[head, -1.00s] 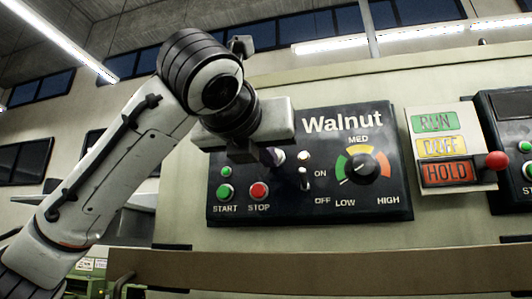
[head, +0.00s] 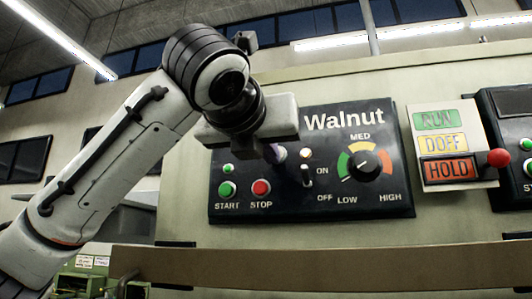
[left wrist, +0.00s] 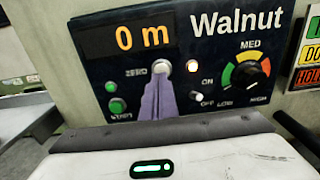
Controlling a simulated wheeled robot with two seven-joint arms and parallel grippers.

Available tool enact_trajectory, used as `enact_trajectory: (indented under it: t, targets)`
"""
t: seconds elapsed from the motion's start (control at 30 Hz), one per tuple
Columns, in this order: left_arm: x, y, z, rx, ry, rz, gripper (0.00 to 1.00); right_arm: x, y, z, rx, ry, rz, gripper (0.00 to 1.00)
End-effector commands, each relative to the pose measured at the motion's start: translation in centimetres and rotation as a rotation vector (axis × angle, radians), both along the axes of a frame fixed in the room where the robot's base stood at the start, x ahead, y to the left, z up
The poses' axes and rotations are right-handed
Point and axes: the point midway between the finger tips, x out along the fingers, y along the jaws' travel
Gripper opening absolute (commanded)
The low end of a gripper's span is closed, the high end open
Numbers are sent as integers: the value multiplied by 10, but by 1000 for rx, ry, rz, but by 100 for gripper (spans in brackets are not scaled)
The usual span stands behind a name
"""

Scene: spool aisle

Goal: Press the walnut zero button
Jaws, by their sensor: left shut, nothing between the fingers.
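The Walnut panel (head: 330,203) is a dark control board on a pale machine wall. In the left wrist view its display (left wrist: 142,36) reads "0 m". The pale round zero button (left wrist: 163,66) sits beside the word ZERO below the display; in the head view it shows as a small pale spot (head: 281,153). My left gripper (head: 272,154) is shut and empty, its purple fingers (left wrist: 158,82) pointing at the panel. Their tips overlap the button's lower edge in the wrist view; I cannot tell whether they touch it. The gripper body hides the display in the head view.
Near the button are a lit lamp (head: 305,153), a toggle switch (head: 307,176), green START (head: 227,190) and red STOP (head: 261,188) buttons, and a dial (head: 364,166). A RUN/DOFF/HOLD sign (head: 443,146) with a red knob (head: 498,158) stands right. A rail (head: 330,265) runs below.

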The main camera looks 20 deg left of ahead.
Motion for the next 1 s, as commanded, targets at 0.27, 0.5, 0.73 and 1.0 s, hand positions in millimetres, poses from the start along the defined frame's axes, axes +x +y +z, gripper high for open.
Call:
enact_trajectory:
  t: [0.27, 0.5, 0.73, 1.0]
  targets:
    - [-59, -21, -1, 4, -4, -23, 0, 2, 0, -13, 1, -4, 0, 31]
    - [-102, -27, 0, 4, -1, -23, 0, 1, 0, -22, 0, -2, 0, 31]
    - [-116, -29, 0, 4, 1, -22, 0, 1, 0, -24, 0, -1, 0, 31]
    - [-117, -29, 0, 4, 2, -22, 0, 1, 0, -24, 0, -1, 0, 31]
